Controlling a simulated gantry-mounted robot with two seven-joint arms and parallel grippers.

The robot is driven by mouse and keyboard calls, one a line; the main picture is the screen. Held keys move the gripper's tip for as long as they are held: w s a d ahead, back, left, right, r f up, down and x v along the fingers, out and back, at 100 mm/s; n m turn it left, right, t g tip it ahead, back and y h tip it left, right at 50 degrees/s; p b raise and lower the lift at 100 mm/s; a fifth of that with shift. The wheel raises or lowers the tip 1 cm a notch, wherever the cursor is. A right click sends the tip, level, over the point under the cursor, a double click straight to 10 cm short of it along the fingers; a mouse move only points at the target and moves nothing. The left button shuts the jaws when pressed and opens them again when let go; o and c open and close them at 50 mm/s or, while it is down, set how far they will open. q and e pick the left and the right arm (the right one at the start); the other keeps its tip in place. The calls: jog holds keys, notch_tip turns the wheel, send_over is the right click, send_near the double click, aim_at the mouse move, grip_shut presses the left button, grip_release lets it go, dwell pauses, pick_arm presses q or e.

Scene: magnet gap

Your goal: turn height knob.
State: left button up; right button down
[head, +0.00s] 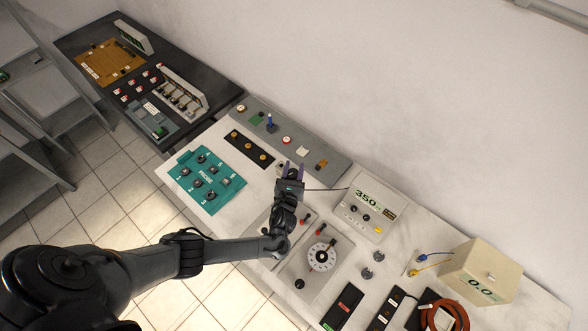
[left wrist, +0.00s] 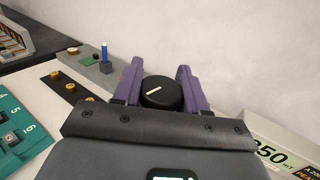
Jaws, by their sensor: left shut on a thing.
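A round black knob (left wrist: 162,93) with a white pointer line sits between the two purple fingers of my left gripper (left wrist: 160,68) in the left wrist view. The pointer line slants up to the right. The fingers are shut on the knob from both sides. In the head view my left gripper (head: 293,168) is at the back of the bench, by the right end of the long grey panel. There the hand mostly hides the knob, and no label on it can be read. My right gripper is not in view.
A display box reading 350 (head: 367,199) stands just right of the hand. A teal panel (head: 216,203) with several knobs lies left. A white dial (head: 322,257), red-tipped levers, a beige box reading 0.0 (head: 481,273) and cables occupy the front and right. The wall is close behind.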

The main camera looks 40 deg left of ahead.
pick_arm(q)
jog(key=o, duration=1)
jog(key=shift+o, duration=0.2)
jog(key=v, duration=1)
jog(key=shift+s+d, duration=0.2)
jog(key=shift+s, duration=0.15)
